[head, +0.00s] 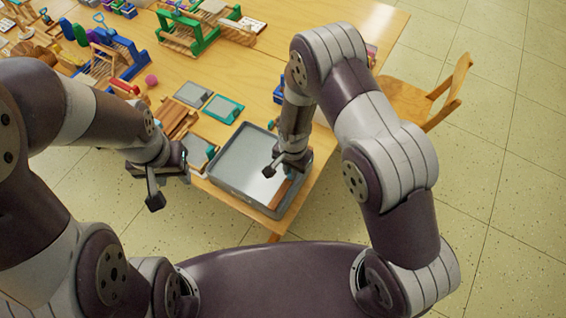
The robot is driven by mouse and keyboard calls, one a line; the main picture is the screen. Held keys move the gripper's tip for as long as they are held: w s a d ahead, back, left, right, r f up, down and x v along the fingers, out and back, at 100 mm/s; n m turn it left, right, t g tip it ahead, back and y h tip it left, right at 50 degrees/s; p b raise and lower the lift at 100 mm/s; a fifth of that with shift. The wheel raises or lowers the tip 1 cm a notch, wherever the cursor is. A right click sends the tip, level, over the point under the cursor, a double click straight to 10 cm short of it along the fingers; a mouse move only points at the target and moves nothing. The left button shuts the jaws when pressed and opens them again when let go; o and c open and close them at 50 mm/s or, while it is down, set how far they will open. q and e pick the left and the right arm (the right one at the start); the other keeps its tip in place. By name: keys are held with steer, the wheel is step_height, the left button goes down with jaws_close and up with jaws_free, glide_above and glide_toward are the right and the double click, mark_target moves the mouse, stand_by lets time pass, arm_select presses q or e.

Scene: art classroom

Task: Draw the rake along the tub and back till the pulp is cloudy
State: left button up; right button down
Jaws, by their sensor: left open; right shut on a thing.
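The tub (218,178) is a grey rectangular tray at the near corner of the table. A pale, flat grey surface, the pulp (241,160), fills its floor; I cannot make out how cloudy it is. My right gripper (281,163) is over the right part of the tub, shut on the rake. A brown wooden bar of the rake (281,194) shows below the gripper, near the tub's right wall; the gripper hides the rest. My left gripper (170,181) is open and empty, left of the tub, off the table's front edge.
Grey-topped teal frames (223,108) and brown wooden slats (178,120) lie left of and behind the tub. Green and blue wooden racks (186,38) and a pink ball (151,81) stand farther back. A wooden chair (425,97) is at the right.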

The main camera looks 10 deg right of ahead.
steer(key=shift+s+d+r, duration=0.1)
steer(key=shift+d, duration=0.2)
